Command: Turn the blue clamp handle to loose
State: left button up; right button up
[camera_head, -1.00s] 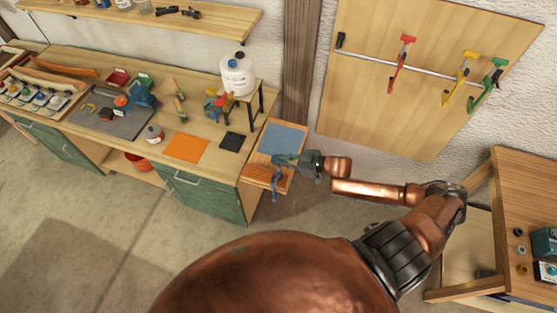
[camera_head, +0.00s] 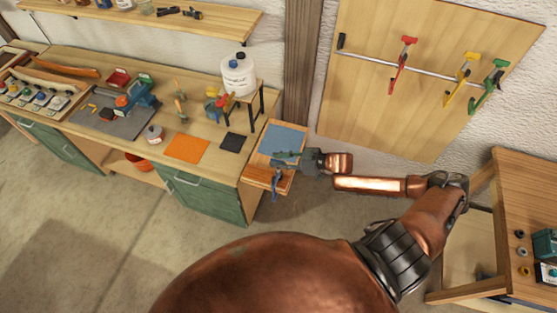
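The blue clamp (camera_head: 276,181) hangs at the front edge of a small wooden side shelf (camera_head: 257,174). Its lower part points down past the edge, and its upper part is partly hidden by my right gripper. My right gripper (camera_head: 284,157) reaches in from the right, just above the clamp and over the shelf. It is too small and overlapped to tell whether its fingers are open or shut, or whether they touch the handle. My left gripper is not in view.
A blue mat (camera_head: 285,138) lies on the shelf behind my gripper. The workbench at left holds an orange sheet (camera_head: 187,149), a black pad (camera_head: 232,142) and a white jug (camera_head: 238,75). Red, yellow and green clamps (camera_head: 487,87) hang on the wall board. A wooden table (camera_head: 510,180) stands at right.

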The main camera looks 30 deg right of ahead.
jog(key=v, duration=1.2)
dwell(0.6)
